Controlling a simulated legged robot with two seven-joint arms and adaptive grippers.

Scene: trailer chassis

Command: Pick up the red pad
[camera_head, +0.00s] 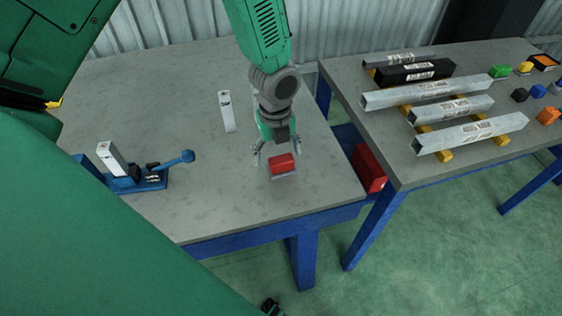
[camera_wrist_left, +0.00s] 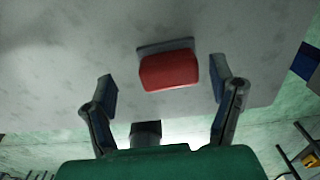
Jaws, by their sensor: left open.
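The red pad (camera_head: 283,163) is a small red block with a grey plate along one side, lying on the grey tabletop (camera_head: 205,195) near its front right edge. In the left wrist view the red pad (camera_wrist_left: 169,72) lies between the lines of the two fingers, slightly beyond their tips. My left gripper (camera_head: 277,151) is open just above and behind the pad, with a finger to either side; no contact shows. In the left wrist view, my left gripper (camera_wrist_left: 163,88) has a clear gap between each finger and the pad. My right gripper cannot be made out.
A second table (camera_head: 405,165) at the right carries metal bars (camera_head: 470,132) and small coloured parts. A red box (camera_head: 368,168) sits below between the tables.

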